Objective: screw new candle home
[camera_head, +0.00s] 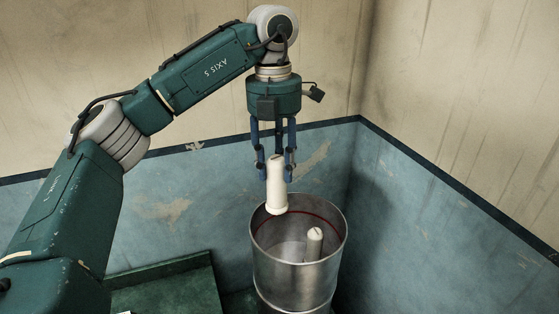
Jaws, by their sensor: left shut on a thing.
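My left gripper (274,168) points down and is shut on a cream-white cylindrical candle (276,194). It holds the candle by its upper part, slightly tilted, above the back left part of an open metal cylinder (296,272). The candle's lower end overlaps the cylinder's rim in the picture; I cannot tell whether they touch. A second cream-white candle (314,244) stands inside the cylinder, toward the right. Its lower end is hidden by the front wall. A dark red line runs around the cylinder's inner wall. My right gripper is not in view.
A green flat-topped surface (170,287) lies at the lower left, beside the cylinder. Blue and cream walls meet in a corner close behind the cylinder. The air above and to the right of the cylinder is free.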

